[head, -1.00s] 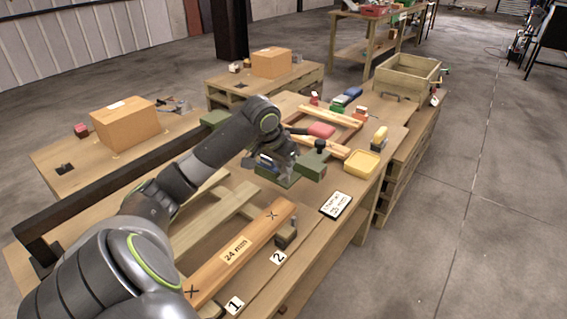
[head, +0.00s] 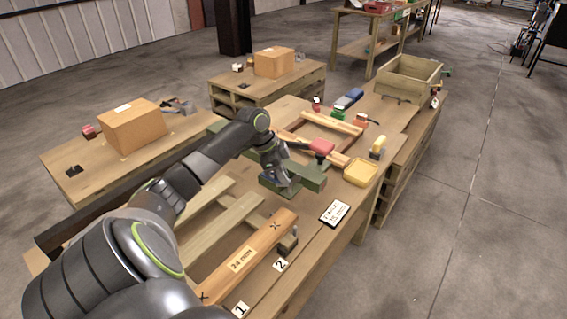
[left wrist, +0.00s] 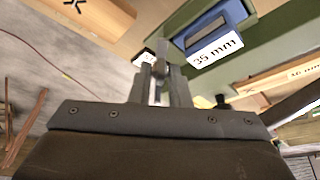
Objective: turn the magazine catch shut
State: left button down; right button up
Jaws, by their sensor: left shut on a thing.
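The green fixture (head: 312,183) stands on the bench, partly covered in the head view by my left arm. In the left wrist view its green body (left wrist: 272,45) carries a blue magazine (left wrist: 229,12) with a white "35 mm" label. My left gripper (head: 284,188) is down at the fixture's near left side. In the left wrist view my left gripper (left wrist: 158,75) is shut on a thin grey upright piece, the magazine catch (left wrist: 162,50), beside the blue magazine. The catch's base and exact angle are hard to make out. My right gripper is not in view.
A long "24 mm" wooden bar (head: 255,247) lies in front. A wooden crate (head: 408,80) stands at the back.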

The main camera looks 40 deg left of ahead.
pick_arm(q)
jog(key=m, duration=0.2)
jog(key=m+g, duration=0.1)
jog(key=shift+w+a+m+h+b, duration=0.2)
jog(key=shift+w+m+h+b, duration=0.15)
jog(key=shift+m+h, duration=0.05)
jog(key=shift+w+a+m+g+h+b, duration=0.1)
jog(key=shift+m+g+b, duration=0.15)
jog(key=shift+m, duration=0.4)
jog(key=shift+w+d+m+g+h+b, duration=0.1)
jog(key=shift+m+g+b, duration=0.15)
jog(key=shift+m, duration=0.35)
jog(key=shift+w+a+m+g+h+b, duration=0.1)
jog(key=shift+m+g+b, duration=0.15)
jog(key=shift+m, duration=0.4)
jog(key=shift+r, duration=0.1)
jog(key=c, duration=1.6)
grip_release()
jog(key=shift+o, duration=0.2)
jog(key=b+v, duration=0.1)
jog(key=v, duration=0.6)
jog(key=shift+a+r+b, duration=0.2)
jog(key=shift+r+b, duration=0.2)
jog(key=p+v, duration=0.8)
jog(key=v, duration=0.1)
jog(key=shift+r, duration=0.25)
